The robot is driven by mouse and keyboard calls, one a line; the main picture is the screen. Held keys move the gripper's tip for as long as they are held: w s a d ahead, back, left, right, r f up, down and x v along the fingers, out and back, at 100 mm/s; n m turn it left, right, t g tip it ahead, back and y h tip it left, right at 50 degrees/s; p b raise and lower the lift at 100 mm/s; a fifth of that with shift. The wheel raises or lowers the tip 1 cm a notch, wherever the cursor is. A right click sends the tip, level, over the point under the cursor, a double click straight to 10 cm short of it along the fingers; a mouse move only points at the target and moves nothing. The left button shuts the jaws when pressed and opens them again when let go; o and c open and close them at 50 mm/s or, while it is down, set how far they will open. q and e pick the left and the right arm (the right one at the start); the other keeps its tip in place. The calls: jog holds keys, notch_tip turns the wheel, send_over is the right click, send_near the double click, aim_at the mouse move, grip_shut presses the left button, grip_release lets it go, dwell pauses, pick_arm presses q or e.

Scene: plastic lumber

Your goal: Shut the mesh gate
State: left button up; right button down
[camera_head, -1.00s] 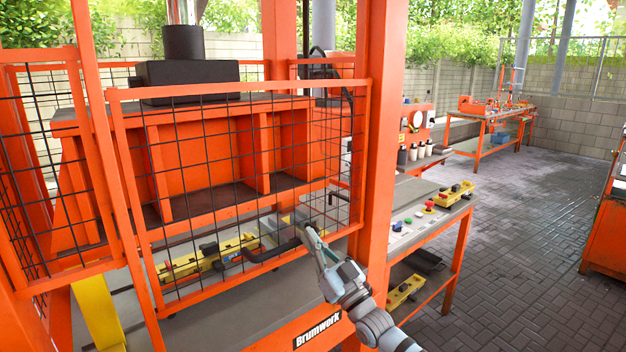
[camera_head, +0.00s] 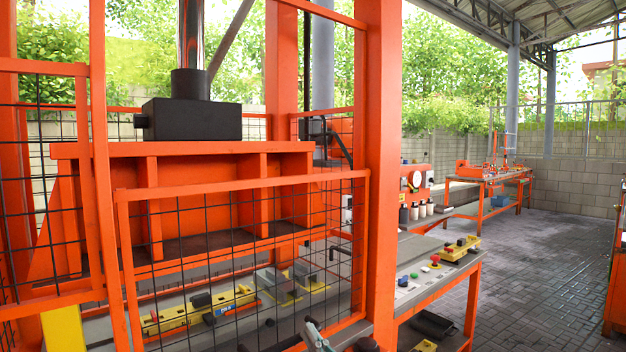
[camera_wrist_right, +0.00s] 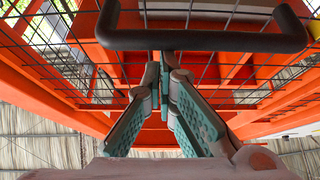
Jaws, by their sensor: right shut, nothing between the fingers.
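The mesh gate (camera_head: 245,184) is an orange frame with black wire mesh, in front of the orange machine in the head view. Its top rail sits partway down the opening, with open space above it. Its lower part runs to the bottom edge of the picture. The gate's black handle (camera_wrist_right: 215,41) crosses the top of the right wrist view. My right gripper (camera_wrist_right: 166,62) is shut and empty, its fingertips right at the handle bar; I cannot tell whether they touch. It also shows at the bottom of the head view (camera_head: 312,328). My left gripper is out of view.
An orange post (camera_head: 383,150) stands right of the gate. Beyond it is a side table (camera_head: 440,272) with buttons and a yellow control box (camera_head: 460,249). A fixed mesh panel (camera_head: 45,180) is at the left. The paved floor at the right is clear.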

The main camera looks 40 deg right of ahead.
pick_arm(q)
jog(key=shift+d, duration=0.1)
